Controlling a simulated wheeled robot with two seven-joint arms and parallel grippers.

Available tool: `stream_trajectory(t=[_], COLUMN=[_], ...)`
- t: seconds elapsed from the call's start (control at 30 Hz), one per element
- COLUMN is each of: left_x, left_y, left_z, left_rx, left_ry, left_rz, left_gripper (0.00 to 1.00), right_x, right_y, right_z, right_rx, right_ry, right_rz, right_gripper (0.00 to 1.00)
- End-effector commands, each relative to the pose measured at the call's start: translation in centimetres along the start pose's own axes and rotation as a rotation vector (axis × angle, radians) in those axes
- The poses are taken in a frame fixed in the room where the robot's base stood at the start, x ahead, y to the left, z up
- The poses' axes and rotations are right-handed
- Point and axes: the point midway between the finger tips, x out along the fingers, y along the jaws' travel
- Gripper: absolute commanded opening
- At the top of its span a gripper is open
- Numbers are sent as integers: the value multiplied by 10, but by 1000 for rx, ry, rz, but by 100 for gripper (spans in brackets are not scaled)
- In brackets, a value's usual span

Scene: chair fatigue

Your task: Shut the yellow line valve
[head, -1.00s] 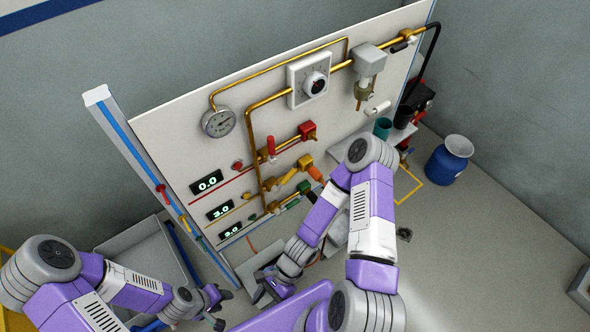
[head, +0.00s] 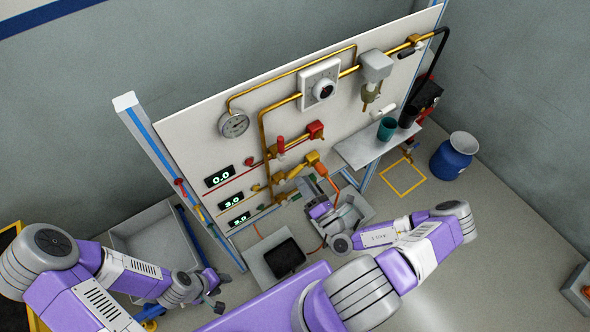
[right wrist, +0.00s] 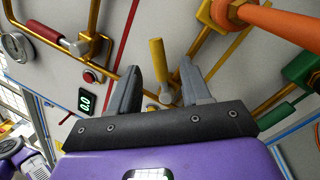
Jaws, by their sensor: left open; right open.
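The yellow valve handle (right wrist: 157,66) shows in the right wrist view as a short yellow bar on a grey pivot, in front of the panel. My right gripper (right wrist: 160,76) is open, with one finger on each side of the handle; I cannot tell whether either touches it. In the head view the yellow line (head: 296,172) is the middle one of the stacked valve lines, and my right gripper (head: 309,190) is just below it, partly hiding the lines. My left gripper (head: 213,287) is open and empty, low at the left, away from the panel.
An orange hose (right wrist: 270,22) and green fitting (right wrist: 302,70) lie close right of my right gripper. A shelf (head: 372,148) holds a teal cup (head: 387,128).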

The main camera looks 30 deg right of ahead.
Motion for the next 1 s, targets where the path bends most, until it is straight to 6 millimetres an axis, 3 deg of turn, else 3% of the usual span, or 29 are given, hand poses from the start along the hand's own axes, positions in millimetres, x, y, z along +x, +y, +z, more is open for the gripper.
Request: stream_trajectory(t=[0.3, 0.67, 1.0], left_x=[2, 2, 2], left_y=[-1, -1, -1], left_z=[0, 0, 0], left_rx=[0, 0, 0], left_ry=[0, 0, 0], left_rz=[0, 0, 0], left_gripper=[43, 43, 43], right_x=[45, 51, 51], right_y=[1, 1, 1], right_z=[-1, -1, -1], right_rx=[0, 0, 0], right_ry=[3, 4, 4], right_rz=[3, 2, 2], right_gripper=[48, 48, 0])
